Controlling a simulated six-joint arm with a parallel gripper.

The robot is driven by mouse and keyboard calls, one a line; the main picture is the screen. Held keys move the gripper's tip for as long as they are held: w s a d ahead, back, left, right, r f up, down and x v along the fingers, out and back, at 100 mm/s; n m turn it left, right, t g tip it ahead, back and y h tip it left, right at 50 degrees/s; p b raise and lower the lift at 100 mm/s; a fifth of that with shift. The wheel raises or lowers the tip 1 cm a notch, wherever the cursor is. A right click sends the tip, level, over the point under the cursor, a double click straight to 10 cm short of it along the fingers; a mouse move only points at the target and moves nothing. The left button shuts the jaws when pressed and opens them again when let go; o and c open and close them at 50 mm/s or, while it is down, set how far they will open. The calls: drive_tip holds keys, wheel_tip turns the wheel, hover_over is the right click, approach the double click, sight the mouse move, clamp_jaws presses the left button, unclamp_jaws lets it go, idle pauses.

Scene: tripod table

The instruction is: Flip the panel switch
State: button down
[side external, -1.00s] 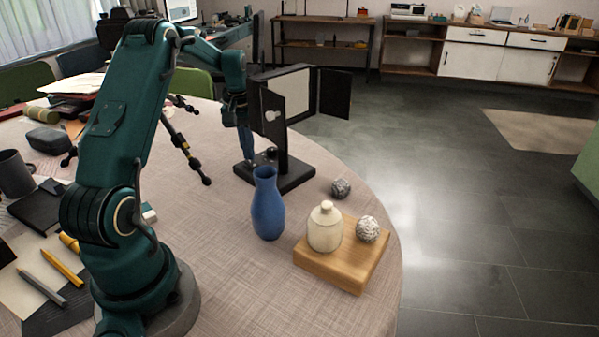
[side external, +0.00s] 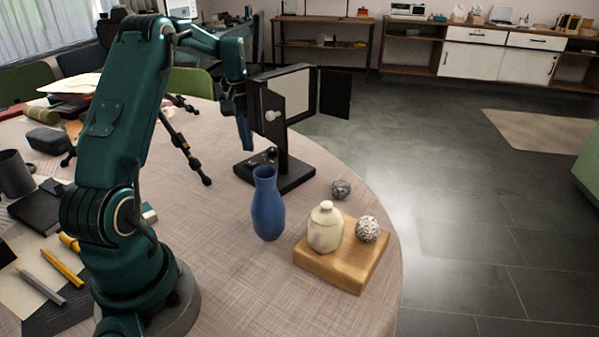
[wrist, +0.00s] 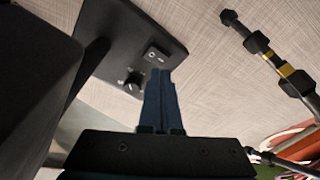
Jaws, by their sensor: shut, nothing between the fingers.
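The panel light has a black base (side external: 299,181) on the table, with an upright lit panel (side external: 287,95) above it. In the wrist view, a small black rocker switch (wrist: 157,54) with white marks sits on the base, close to a round dark knob (wrist: 133,82). I cannot tell which way the rocker is tilted. My gripper (side external: 247,149) hangs above the left end of the base, its blue fingers shut and empty. In the wrist view the fingertips (wrist: 160,72) appear just below the switch, with a gap between them.
A blue vase (side external: 268,204) stands in front of the base. A wooden board (side external: 340,281) holds a cream jar (side external: 325,228) and a speckled ball (side external: 367,229). A grey ball (side external: 341,188) lies near the table edge. A black tripod leg (side external: 188,150) lies left of the base.

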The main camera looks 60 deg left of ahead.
sight(250, 162)
drive_tip(key=shift+r, duration=2.05)
drive_tip(key=s+d+r+n+g+y, duration=0.1)
drive_tip(key=s+d+r+n+g, duration=0.25)
drive_tip(key=s+r+n, duration=0.45)
drive_tip(key=s+d+r+n+g, duration=0.3)
drive_tip(key=s+d+r, duration=0.1)
drive_tip(key=s, duration=0.8)
drive_tip(key=w+d+f+m+t, duration=0.2)
drive_tip(key=d+m+t, duration=0.1)
drive_tip(key=d+m, duration=0.3)
drive_tip(key=w+d+f+m+t+h, duration=0.1)
drive_tip(key=w+d+f+m+t, duration=0.1)
drive_tip(key=d+m+t, duration=0.2)
drive_tip(key=w+d+f+m+t+h, duration=0.1)
drive_tip(key=w+d+f+m+t, duration=0.1)
drive_tip(key=d+m, duration=0.8)
drive_tip(key=shift+d+f+t, duration=0.55)
drive_tip(key=shift+t, duration=0.4)
